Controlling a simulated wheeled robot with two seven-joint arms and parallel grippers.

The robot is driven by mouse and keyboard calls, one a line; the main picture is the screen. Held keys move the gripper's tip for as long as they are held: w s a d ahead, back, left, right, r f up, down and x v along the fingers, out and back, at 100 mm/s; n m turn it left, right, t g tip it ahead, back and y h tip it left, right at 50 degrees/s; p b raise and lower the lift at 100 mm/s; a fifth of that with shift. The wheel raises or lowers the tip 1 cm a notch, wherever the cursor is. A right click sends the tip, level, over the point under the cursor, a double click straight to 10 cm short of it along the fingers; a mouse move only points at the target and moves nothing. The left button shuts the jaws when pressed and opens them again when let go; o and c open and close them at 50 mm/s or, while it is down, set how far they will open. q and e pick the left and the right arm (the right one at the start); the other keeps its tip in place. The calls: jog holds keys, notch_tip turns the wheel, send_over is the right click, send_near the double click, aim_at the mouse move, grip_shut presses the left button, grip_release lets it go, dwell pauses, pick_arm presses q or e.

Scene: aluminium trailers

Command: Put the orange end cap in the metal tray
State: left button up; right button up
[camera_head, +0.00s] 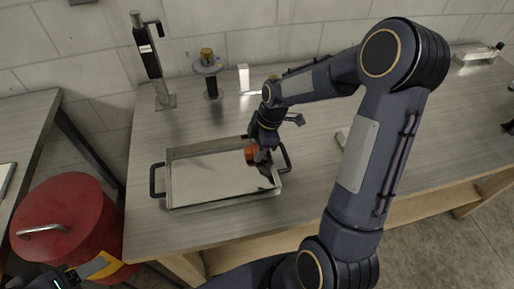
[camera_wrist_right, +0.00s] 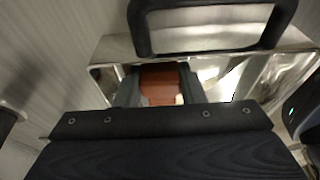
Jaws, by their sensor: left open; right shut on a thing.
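The orange end cap (camera_head: 251,154) is held in my right gripper (camera_head: 262,160), over the right part of the metal tray. In the right wrist view the end cap (camera_wrist_right: 162,84) sits between the two dark fingers. The metal tray (camera_head: 205,168) is a shallow rectangular pan with dark handles at its left and right ends, and its visible floor is empty. Its rim and a handle (camera_wrist_right: 140,28) show close up in the right wrist view. I cannot tell whether the cap touches the tray floor. My left gripper (camera_head: 62,281) is at the bottom left corner, mostly cut off, away from the tray.
A dark upright stand (camera_head: 152,62) and a smaller post with a brass top (camera_head: 209,72) stand behind the tray, with a small white block (camera_head: 243,78). A red drum (camera_head: 62,215) stands on the floor at the left. The workbench (camera_head: 310,205) is mostly clear right of the tray.

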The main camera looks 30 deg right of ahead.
jog(key=shift+f, duration=0.2)
jog(key=shift+f, duration=0.1)
jog(key=shift+f+b, duration=0.15)
jog(key=shift+b, duration=0.15)
jog(key=o, duration=1)
jog(key=shift+c, duration=0.2)
jog(key=w+v, duration=0.1)
jog(key=v, duration=1.1)
jog(key=shift+s+r, duration=0.25)
jog(key=shift+s, duration=0.25)
